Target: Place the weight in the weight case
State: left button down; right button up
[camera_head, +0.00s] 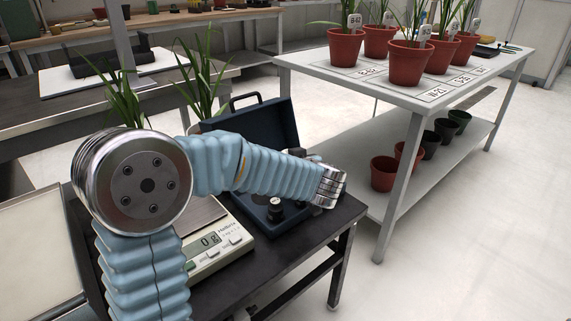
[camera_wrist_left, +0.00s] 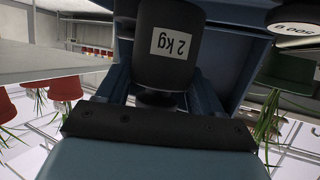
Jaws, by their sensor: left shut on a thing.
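The weight (camera_wrist_left: 170,65) is a dark cylinder labelled "2 kg", upside down in the left wrist view. My left gripper (camera_wrist_left: 158,97) is shut on its narrow neck. In the head view, my left arm reaches across the case, and its wrist hides the fingers and held weight. The weight case (camera_head: 251,126) is dark blue with its lid standing open on the black table. A smaller dark weight (camera_head: 275,208) sits in the near part of the case. In the left wrist view, a weight labelled "500 g" (camera_wrist_left: 294,14) shows at the top right. My right gripper is out of view.
A scale (camera_head: 222,250) reading 0 g stands left of the case, partly behind my arm. The black table (camera_head: 318,228) has a little free room at its right edge. A white table (camera_head: 320,62) with several red-potted plants (camera_head: 408,63) stands beyond.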

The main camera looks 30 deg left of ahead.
pick_arm(q)
jog(key=shift+w+a+f, duration=0.1)
jog(key=shift+w+f, duration=0.3)
jog(key=shift+w, duration=0.1)
notch_tip(320, 180, down, 3)
jog(key=shift+w+f+b, duration=0.1)
jog(key=shift+w+b, duration=0.05)
jog(key=shift+b, duration=0.65)
jog(key=shift+f, duration=0.1)
jog(key=shift+c, duration=0.7)
grip_release()
jog(key=shift+f, duration=0.2)
jog(key=shift+r, duration=0.1)
jog(key=shift+s+d+r, duration=0.2)
jog(key=shift+s, duration=0.05)
jog(key=p+v, duration=0.2)
jog(key=v, duration=0.9)
jog(key=shift+s, duration=0.25)
